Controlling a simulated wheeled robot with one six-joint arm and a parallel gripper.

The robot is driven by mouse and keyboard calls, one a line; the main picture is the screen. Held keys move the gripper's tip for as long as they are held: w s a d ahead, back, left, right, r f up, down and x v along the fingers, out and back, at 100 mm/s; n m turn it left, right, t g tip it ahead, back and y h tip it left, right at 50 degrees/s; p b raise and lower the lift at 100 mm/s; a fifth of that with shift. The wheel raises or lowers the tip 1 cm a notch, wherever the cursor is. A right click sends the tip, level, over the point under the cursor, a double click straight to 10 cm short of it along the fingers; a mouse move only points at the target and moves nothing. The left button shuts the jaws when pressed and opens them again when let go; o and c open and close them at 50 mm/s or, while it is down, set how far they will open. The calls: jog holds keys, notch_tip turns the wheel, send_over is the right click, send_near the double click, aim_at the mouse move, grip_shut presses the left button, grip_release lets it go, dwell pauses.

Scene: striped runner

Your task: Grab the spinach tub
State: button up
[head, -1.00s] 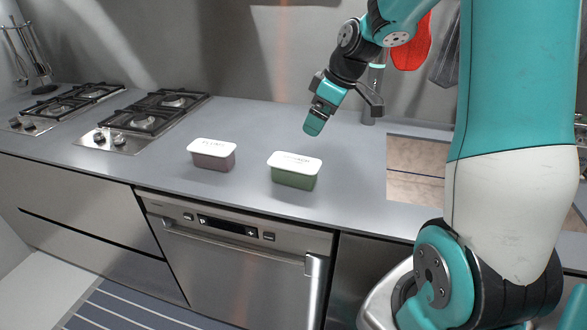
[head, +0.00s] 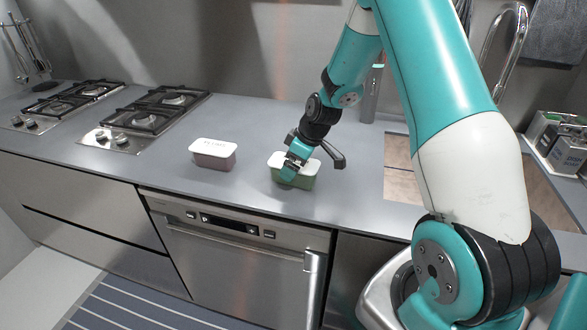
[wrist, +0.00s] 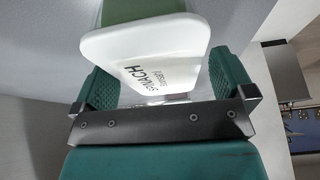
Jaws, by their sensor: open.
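The spinach tub (head: 308,181) is green with a white lid and stands on the grey counter, partly hidden by my gripper in the head view. In the wrist view its white lid (wrist: 150,52) reads SPINACH. My gripper (head: 292,170) is open and down at the tub. In the wrist view one finger (wrist: 98,90) is on the left of the lid and the other (wrist: 220,75) on the right. The lid lies between them, with a gap on the left; whether the right finger touches it I cannot tell.
A purple tub labelled PLUMS (head: 213,155) stands on the counter to the left. Gas hobs (head: 150,112) lie further left. A sink (head: 402,180) is to the right, and the counter's front edge is close to the tubs.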

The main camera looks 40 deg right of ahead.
jog(key=shift+w+f, duration=0.1)
jog(key=shift+f, duration=0.25)
jog(key=shift+f+b, duration=0.25)
jog(key=shift+b, duration=0.05)
dwell(0.4)
jog(key=c, duration=1)
